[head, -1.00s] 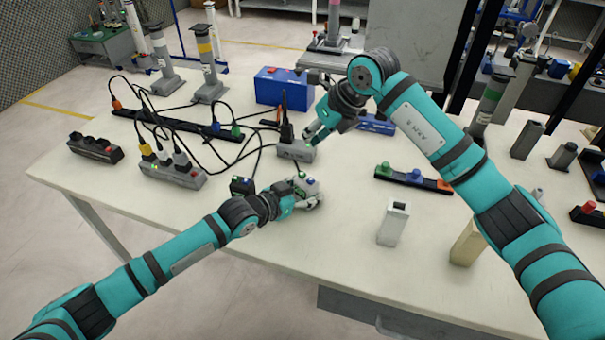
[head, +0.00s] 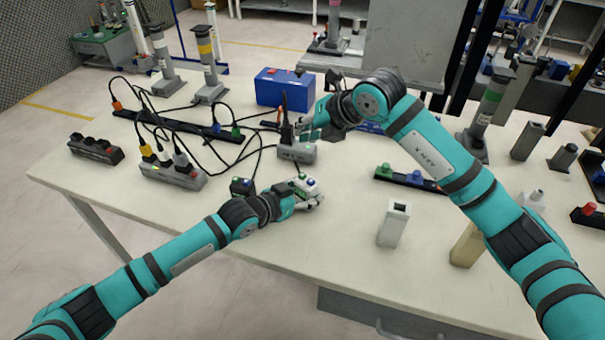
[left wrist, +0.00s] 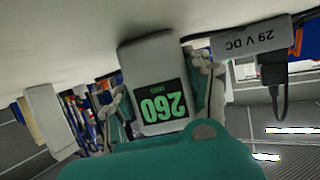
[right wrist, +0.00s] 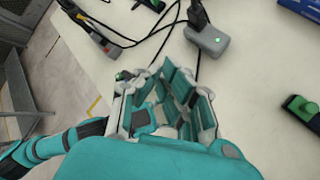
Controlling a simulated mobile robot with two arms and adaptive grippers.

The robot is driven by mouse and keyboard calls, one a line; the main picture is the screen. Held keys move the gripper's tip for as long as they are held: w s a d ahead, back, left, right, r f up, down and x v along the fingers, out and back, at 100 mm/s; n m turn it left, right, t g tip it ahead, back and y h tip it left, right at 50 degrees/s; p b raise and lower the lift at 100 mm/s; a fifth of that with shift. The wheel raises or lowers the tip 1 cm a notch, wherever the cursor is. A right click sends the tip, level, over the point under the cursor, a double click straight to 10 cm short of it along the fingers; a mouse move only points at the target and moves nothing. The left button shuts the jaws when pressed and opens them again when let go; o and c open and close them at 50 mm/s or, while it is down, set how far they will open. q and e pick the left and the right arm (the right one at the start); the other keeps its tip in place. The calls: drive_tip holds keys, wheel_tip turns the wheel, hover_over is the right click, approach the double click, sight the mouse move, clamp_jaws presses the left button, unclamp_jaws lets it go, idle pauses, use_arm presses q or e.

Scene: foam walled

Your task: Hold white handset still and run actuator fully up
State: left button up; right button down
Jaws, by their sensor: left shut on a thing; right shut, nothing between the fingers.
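The white handset (head: 306,187) with a blue and a green button lies near the middle of the table. My left gripper (head: 312,196) is shut on it. In the left wrist view the handset (left wrist: 150,70) sits between the fingers, its green display reading 260. Grey lift columns (head: 206,65) stand at the back left; I cannot tell which is the actuator.
A small black box (head: 242,186) stands just left of the handset. Power strips (head: 172,172) and loose black cables cover the left side. A blue case (head: 284,88) is at the back. A white upright holder (head: 394,224) stands to the right; the front middle is clear.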

sight(305, 176)
drive_tip(key=shift+f, duration=4.2)
drive_tip(key=shift+f, duration=0.1)
drive_tip(key=shift+f, duration=0.25)
drive_tip(key=shift+f, duration=0.55)
idle(1.7)
drive_tip(key=shift+r, duration=0.95)
drive_tip(key=shift+r, duration=0.1)
drive_tip(key=shift+r, duration=2.4)
